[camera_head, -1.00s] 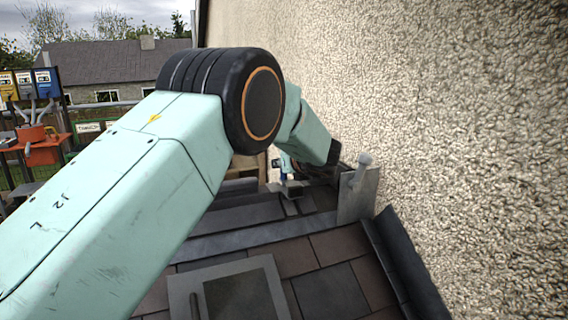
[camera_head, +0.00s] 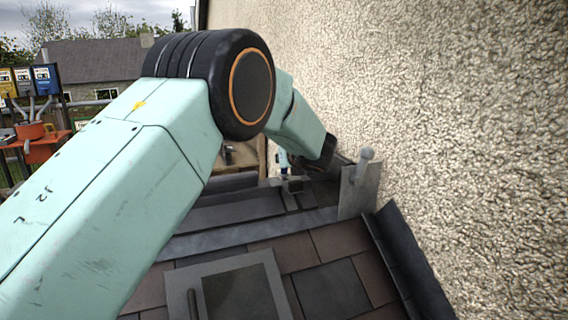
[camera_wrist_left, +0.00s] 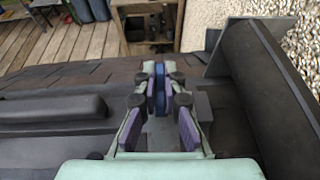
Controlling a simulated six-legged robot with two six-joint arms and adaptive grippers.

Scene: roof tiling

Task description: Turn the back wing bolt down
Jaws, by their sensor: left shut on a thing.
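My left gripper (camera_wrist_left: 158,88) reaches down over the roof in the left wrist view. Its padded fingers are closed together on a narrow dark blue piece (camera_wrist_left: 159,72), which seems to be the back wing bolt. The fingers hide most of it, so its shape and how far down it sits cannot be told. In the head view my left arm bends over the roof, and its wrist hides most of the gripper. A small dark clamp-like part (camera_head: 294,185) shows just below the wrist. My right gripper is in neither view.
A rough rendered wall (camera_head: 450,120) rises close on the right. An upright grey metal plate (camera_head: 357,192) and dark flashing (camera_head: 405,265) stand along it. A framed dark panel (camera_head: 232,290) lies on the nearer tiles. A wooden bench (camera_wrist_left: 150,22) stands beyond the roof edge.

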